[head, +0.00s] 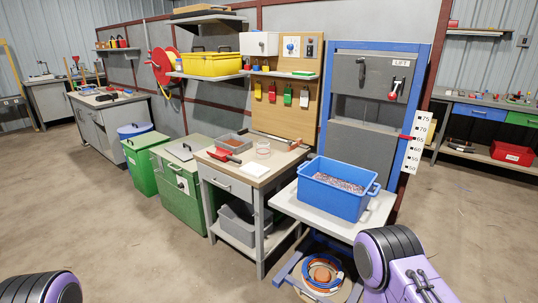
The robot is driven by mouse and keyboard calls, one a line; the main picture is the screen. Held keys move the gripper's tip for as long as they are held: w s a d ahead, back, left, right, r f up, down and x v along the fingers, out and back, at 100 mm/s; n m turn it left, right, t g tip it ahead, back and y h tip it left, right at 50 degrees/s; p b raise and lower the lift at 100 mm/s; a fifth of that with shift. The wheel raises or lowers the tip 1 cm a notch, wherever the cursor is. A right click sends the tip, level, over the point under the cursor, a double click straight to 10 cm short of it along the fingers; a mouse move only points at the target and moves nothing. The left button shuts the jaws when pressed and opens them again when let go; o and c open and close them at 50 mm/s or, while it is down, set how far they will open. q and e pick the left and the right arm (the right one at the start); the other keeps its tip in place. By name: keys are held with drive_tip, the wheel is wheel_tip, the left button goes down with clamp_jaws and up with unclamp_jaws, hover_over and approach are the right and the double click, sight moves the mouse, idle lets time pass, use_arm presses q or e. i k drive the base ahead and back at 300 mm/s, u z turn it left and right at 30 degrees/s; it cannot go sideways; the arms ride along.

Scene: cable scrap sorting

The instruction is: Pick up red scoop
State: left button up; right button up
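A small red tool (223,154), which looks like the red scoop, lies on the workbench top (255,169) near its left front edge. It is too small to make out its exact shape. It lies just in front of a grey tray (234,141). Only parts of my two arms show, at the bottom left and bottom right corners. Neither gripper's fingers are in the picture, and both arms are well apart from the red tool.
A clear round dish (263,149) and a white sheet (254,169) share the bench. A blue crate (340,190) of scrap stands on a pale table to the right. Green bins (180,188) stand left. Coiled cable (322,275) lies below. The floor in front is clear.

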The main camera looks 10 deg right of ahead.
sight(221, 154)
drive_tip(key=u, duration=0.35)
drive_tip(key=i, duration=2.25)
drive_tip(key=z, duration=0.8)
